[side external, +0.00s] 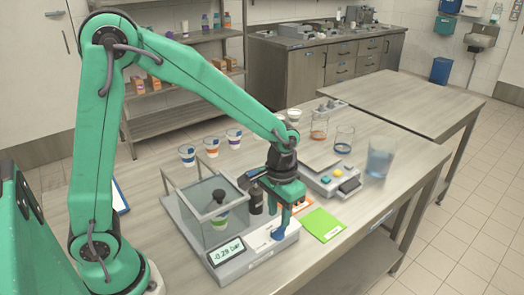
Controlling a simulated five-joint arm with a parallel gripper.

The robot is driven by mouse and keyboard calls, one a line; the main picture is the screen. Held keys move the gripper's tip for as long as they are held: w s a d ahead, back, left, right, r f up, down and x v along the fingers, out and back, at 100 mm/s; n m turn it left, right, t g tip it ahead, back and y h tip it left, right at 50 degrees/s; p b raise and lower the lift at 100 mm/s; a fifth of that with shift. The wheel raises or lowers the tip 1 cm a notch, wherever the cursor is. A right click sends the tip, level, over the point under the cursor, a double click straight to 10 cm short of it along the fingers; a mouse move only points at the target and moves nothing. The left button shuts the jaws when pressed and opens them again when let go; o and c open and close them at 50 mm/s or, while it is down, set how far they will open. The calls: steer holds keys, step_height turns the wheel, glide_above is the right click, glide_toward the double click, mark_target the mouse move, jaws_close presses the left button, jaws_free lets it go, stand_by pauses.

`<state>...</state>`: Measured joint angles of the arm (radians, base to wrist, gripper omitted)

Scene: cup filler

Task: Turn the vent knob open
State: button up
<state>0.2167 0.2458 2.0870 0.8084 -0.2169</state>
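The filling device (243,257) is a light grey base near the table's front edge. Its display (227,252) reads -0.29 bar. A clear square chamber (204,222) stands on it with a small cup (219,221) inside under a dark nozzle. A blue knob (278,235) sits on the right part of the base. My gripper (284,217) points down right at the knob, with its fingertips touching or just above it. The fingers partly hide the knob, so I cannot tell whether they are closed on it or which way the knob is turned.
A bright green card (323,224) lies to the right. A scale-like device (330,178) with coloured buttons stands behind it. Several cups and glass beakers (344,140) stand farther back. A blue-tinted jug (379,163) is at right.

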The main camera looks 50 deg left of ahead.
mark_target(278, 228)
steer(key=shift+f, duration=2.25)
jaws_close()
